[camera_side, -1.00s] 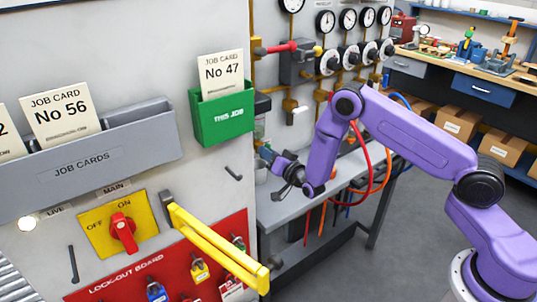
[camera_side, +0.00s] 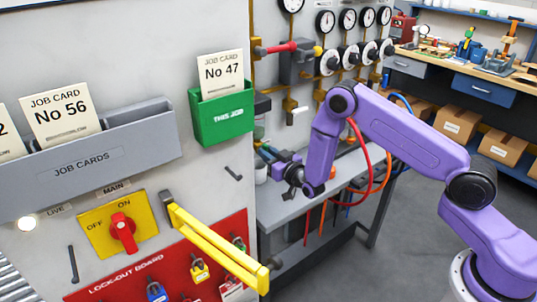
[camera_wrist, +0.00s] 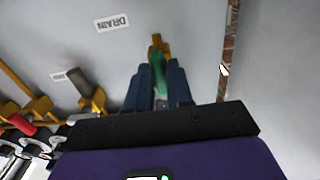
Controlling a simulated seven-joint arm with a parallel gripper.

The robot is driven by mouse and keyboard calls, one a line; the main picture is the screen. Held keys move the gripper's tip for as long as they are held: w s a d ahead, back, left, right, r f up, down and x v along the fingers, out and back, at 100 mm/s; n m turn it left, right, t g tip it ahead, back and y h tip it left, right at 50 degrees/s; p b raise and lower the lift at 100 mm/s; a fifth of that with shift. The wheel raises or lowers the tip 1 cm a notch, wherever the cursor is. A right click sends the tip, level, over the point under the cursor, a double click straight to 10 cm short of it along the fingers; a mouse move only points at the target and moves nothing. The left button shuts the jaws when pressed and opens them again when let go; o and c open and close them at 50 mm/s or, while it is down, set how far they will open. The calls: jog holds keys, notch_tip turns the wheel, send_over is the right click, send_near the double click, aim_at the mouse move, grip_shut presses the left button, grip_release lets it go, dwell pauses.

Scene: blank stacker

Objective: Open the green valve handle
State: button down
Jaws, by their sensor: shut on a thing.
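The green valve handle (camera_wrist: 158,72) shows in the wrist view on a brass fitting (camera_wrist: 157,42) against the grey wall. My gripper (camera_wrist: 159,80) is shut on the handle, with one blue finger on each side of it. The handle points toward the camera, and its near end is partly hidden between the fingers. In the side view my gripper (camera_side: 263,153) reaches in beside the panel's right edge, above the grey bench. I cannot make out the handle clearly there.
A DRAIN label (camera_wrist: 112,23) is on the wall above left of the handle. Other brass pipes and a red handle (camera_wrist: 18,123) lie at left in the wrist view. A yellow bar (camera_side: 215,245) juts from the panel. Red hoses (camera_side: 362,150) hang behind my arm.

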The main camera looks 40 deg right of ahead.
dwell(0.3)
jog(key=c, duration=1.1)
grip_release()
jog(key=s, duration=1.7)
jog(key=shift+s, duration=0.25)
